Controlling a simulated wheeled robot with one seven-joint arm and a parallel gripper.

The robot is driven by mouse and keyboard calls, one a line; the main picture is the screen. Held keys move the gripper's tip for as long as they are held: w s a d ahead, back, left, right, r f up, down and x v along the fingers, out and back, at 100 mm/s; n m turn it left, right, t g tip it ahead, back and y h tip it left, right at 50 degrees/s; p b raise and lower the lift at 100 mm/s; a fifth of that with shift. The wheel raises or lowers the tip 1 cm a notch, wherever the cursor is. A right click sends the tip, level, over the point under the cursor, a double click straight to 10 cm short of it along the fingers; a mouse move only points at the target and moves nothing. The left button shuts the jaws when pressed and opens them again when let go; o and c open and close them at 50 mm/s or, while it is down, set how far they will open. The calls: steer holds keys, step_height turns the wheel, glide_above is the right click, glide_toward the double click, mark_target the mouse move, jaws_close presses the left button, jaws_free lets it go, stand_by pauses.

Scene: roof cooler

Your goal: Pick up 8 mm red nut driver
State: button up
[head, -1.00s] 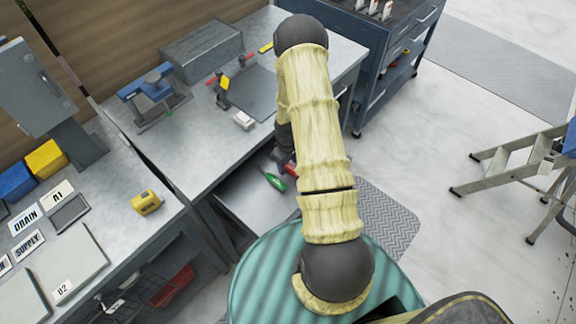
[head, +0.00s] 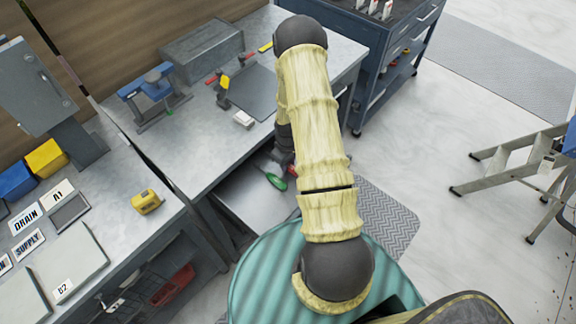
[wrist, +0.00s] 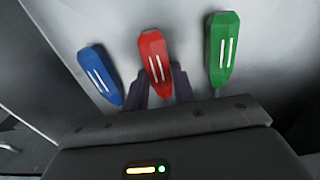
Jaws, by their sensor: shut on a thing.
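The red nut driver (wrist: 154,57) shows in the wrist view between a blue driver and a green one. My gripper (wrist: 160,88) is shut on the lower end of its red handle, with a dark finger on each side. The rest of the driver is hidden behind my gripper body. The green driver (head: 276,181) is visible there beside my arm, over the lower shelf of the bench.
The blue driver (wrist: 100,75) and the green driver (wrist: 222,50) stand close on either side of the red one. A blue tool cart (head: 385,75) stands at the right.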

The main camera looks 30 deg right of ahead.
steer(key=shift+r+b, duration=0.3)
steer(key=shift+r, duration=0.1)
steer(key=shift+s+a+r, duration=0.1)
steer(key=shift+s, duration=0.15)
steer(key=s, duration=0.1)
steer(key=s+a+b, duration=0.1)
steer(key=shift+s+a, duration=0.2)
steer(key=shift+s, duration=0.2)
step_height(320, 180, up, 14)
steer(key=shift+s+b, duration=0.15)
steer(key=shift+b, duration=0.2)
